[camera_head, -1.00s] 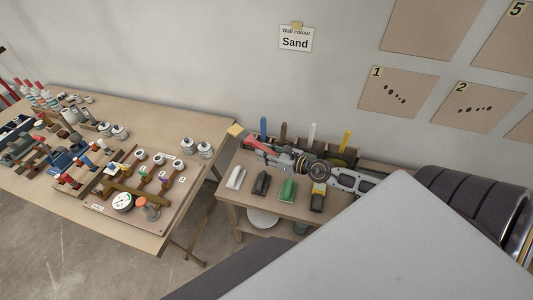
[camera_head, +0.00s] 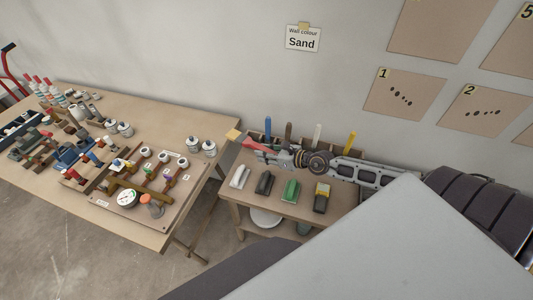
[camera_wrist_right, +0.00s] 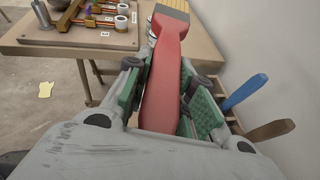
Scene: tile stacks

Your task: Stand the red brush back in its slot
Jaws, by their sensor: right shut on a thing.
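The red brush (camera_head: 258,147) has a red handle and a tan, bristled end (camera_head: 234,135) pointing left. My right gripper (camera_head: 284,156) is shut on its handle and holds it lying roughly level, in front of the wooden slotted rack (camera_head: 333,148). In the right wrist view the brush (camera_wrist_right: 165,70) sits between the green-padded fingers (camera_wrist_right: 163,95), bristles away from my palm. The rack (camera_wrist_right: 236,124) shows partly at the right there. The empty slot cannot be made out clearly. My left gripper is not in view.
A blue handle (camera_head: 268,129), brown handle (camera_head: 288,133), white handle (camera_head: 317,134) and yellow handle (camera_head: 350,141) stand upright in the rack.

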